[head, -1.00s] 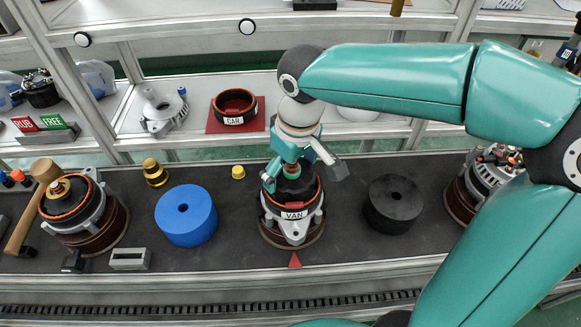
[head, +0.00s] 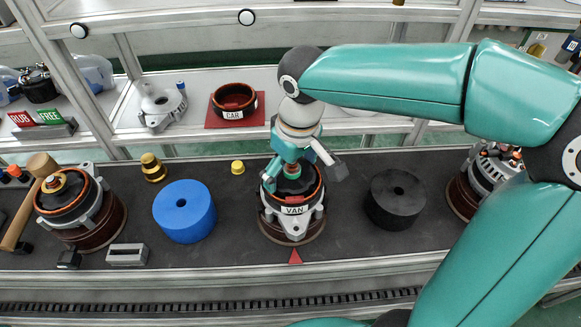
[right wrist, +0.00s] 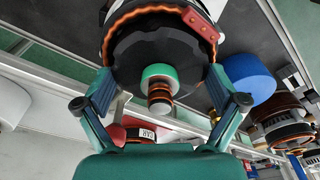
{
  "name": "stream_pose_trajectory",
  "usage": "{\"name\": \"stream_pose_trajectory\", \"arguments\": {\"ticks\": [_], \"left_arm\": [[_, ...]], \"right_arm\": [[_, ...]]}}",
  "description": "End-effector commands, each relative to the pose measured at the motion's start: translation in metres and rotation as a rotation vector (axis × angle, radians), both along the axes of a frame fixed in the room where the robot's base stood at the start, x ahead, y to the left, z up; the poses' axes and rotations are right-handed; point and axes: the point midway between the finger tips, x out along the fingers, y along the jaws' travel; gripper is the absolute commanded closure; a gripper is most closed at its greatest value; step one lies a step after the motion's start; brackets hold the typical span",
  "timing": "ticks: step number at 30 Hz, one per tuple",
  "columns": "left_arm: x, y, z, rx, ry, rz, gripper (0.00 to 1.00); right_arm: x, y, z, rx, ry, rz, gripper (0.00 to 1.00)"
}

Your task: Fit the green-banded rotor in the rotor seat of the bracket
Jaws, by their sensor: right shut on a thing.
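The bracket (head: 291,226) is a grey casting with a stator labelled VAN and an orange winding ring, on a brown round base at the middle of the bench. The green-banded rotor (right wrist: 160,72) is a black disc with a green ring and a copper-coloured shaft end. In the right wrist view it lies within the orange winding ring. My right gripper (head: 290,176) is above the bracket, pointing down, its two fingers shut on the rotor's sides. The seat under the rotor is hidden, so I cannot tell if the rotor rests on it. My left gripper is not in view.
A blue cylinder (head: 184,212) stands left of the bracket and a black cylinder (head: 394,200) right of it. A yellow cap (head: 238,167) and a brass part (head: 153,168) are behind. Another assembly (head: 78,210) and a mallet (head: 30,205) are at the left.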

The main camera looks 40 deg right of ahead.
Motion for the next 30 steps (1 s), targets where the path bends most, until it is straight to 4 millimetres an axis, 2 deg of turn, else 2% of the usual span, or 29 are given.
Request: {"name": "stream_pose_trajectory", "arguments": {"ticks": [9,10,18,22,26,30], "left_arm": [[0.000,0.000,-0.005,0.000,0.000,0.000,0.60],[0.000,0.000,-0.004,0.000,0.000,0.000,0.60],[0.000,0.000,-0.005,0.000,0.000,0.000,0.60],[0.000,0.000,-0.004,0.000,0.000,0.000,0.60],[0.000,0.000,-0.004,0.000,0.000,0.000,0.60],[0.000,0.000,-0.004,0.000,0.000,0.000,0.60]], "right_arm": [[0.002,0.000,-0.004,0.001,-0.009,-0.002,0.74],[0.002,0.000,-0.003,0.001,-0.009,-0.002,0.00],[-0.001,0.000,-0.007,-0.001,0.006,0.001,0.00],[-0.001,0.000,-0.002,0.000,0.002,0.001,0.00],[-0.002,0.000,0.013,-0.001,-0.002,0.001,0.00],[-0.004,0.000,0.038,0.001,-0.007,0.001,0.00]]}}
